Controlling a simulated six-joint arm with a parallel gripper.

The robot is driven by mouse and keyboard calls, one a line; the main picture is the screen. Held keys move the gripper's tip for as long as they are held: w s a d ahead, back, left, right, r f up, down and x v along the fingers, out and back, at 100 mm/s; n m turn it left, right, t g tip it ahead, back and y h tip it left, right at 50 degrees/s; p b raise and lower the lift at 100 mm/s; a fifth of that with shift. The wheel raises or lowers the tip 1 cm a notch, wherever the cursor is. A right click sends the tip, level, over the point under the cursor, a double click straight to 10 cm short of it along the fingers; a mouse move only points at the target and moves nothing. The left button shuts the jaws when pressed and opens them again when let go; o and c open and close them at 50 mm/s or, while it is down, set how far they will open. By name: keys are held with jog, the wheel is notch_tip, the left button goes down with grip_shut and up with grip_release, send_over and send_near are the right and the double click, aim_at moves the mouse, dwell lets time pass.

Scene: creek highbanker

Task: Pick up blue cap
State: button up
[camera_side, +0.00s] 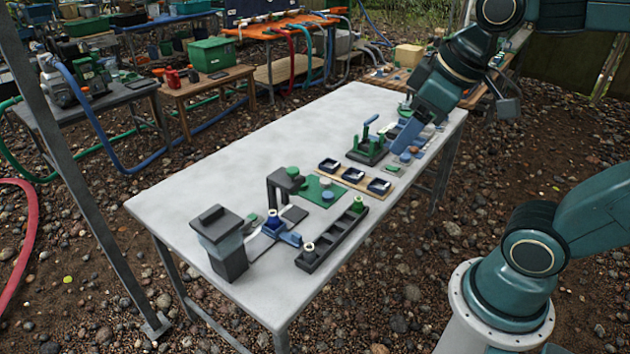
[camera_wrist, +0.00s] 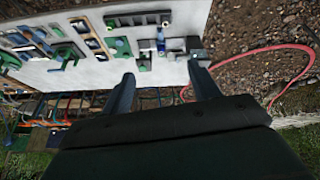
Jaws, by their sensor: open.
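A small round blue piece (camera_side: 327,196) that looks like a blue cap lies on the green mat (camera_side: 312,187) near the middle of the white table (camera_side: 220,180). Another small round blue piece (camera_side: 405,157) lies near the far right end, close below my gripper; I cannot tell if it is a cap. My gripper (camera_side: 402,140) is over the table's far right end, away from the mat. In the wrist view my gripper (camera_wrist: 165,88) has its two fingers wide apart with nothing between them.
A slotted black tray (camera_side: 333,236) and a blue bottle (camera_side: 273,224) stand near a tall grey box (camera_side: 220,242). A dark bracket (camera_side: 280,186) stands beside the mat. Blue-black bins (camera_side: 353,174) and a green rack (camera_side: 367,150) lie toward the gripper. The table's left part is clear.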

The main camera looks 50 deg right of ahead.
jog(key=w+d+f+n+g, duration=0.15)
jog(key=w+d+n, duration=0.3)
jog(key=w, duration=0.55)
jog(key=w+d+f+n+g, duration=0.1)
jog(key=w+d+f+n, duration=0.3)
jog(key=w, duration=0.7)
jog(key=w+d+f+n, duration=0.2)
jog(key=w+d+f, duration=0.1)
jog(key=d+f, duration=0.2)
jog(key=w+d+f+n+g+y, duration=0.1)
jog(key=w+d+f+n, duration=0.2)
jog(key=f, duration=0.6)
jog(key=w+d+f+n+g, duration=0.1)
jog(key=w+d+f+n, duration=0.1)
jog(key=d+f, duration=0.5)
jog(key=shift+w+d+n, duration=0.15)
jog(key=shift+w+n, duration=0.2)
jog(key=shift+w, duration=0.35)
jog(key=shift+f+g, duration=0.15)
jog(key=shift+g, duration=0.1)
send_over(329, 193)
jog(key=shift+w+f, duration=0.1)
jog(key=shift+f, duration=4.05)
